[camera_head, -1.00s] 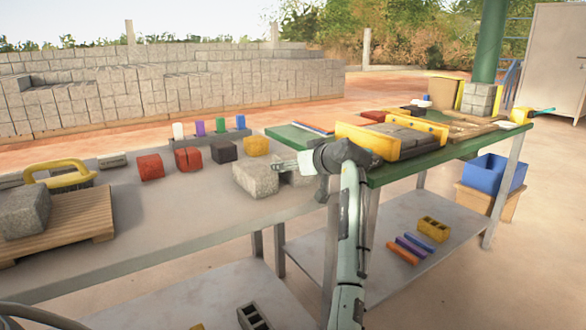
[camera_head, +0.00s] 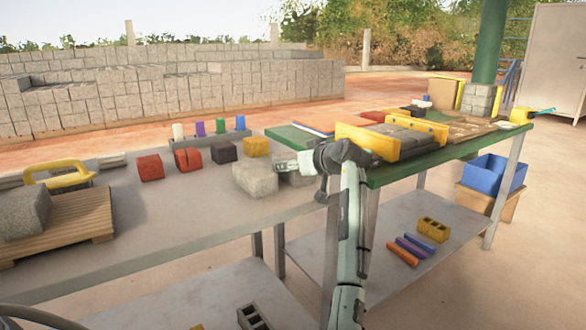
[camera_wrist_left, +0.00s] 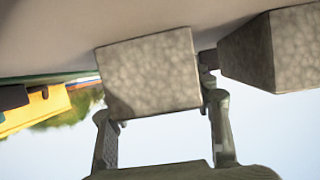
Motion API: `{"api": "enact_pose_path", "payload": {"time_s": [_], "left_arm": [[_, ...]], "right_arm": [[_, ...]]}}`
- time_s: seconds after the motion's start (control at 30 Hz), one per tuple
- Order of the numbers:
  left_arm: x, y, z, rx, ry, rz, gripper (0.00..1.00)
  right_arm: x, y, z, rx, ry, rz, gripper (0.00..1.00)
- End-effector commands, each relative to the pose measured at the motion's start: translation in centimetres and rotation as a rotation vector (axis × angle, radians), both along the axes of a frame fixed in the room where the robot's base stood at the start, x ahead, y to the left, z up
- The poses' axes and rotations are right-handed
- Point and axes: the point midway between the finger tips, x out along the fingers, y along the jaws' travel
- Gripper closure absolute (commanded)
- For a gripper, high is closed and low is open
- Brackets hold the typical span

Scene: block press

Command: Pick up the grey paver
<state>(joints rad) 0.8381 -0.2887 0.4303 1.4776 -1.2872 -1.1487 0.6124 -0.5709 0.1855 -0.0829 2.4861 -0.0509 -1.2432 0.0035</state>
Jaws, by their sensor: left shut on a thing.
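The grey paver (camera_wrist_left: 150,75) is between the fingers of my left gripper (camera_wrist_left: 160,122) in the left wrist view, which shows the scene upside down. The gripper is shut on it. In the head view my left gripper (camera_head: 283,165) is at the right pair of grey blocks on the grey table, and the held paver (camera_head: 294,180) is partly hidden by the wrist. A second grey block (camera_head: 255,178) stands beside it and also shows in the left wrist view (camera_wrist_left: 276,50). I cannot tell whether the held paver touches the table. My right gripper is not in view.
Red, dark and yellow blocks (camera_head: 256,147) stand behind. A yellow press mould (camera_head: 368,138) holding grey pavers is on the green table to the right. A wooden pallet (camera_head: 80,222) with a grey block is at left. The table front between them is clear.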

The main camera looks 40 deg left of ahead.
Motion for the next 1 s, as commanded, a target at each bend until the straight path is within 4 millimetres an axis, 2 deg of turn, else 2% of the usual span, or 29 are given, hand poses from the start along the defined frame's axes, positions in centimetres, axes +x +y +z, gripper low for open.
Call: {"api": "enact_pose_path", "payload": {"time_s": [0.27,0.57,1.0], "left_arm": [[0.0,0.0,1.0,0.004,-0.005,0.0,1.0],[0.0,0.1,4.5,0.004,-0.008,0.0,1.0],[-5.9,5.1,9.1,0.006,-0.009,0.005,1.0]], "right_arm": [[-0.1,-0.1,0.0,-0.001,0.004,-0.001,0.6],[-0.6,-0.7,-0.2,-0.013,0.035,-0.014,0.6],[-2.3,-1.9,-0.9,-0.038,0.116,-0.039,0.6]]}}
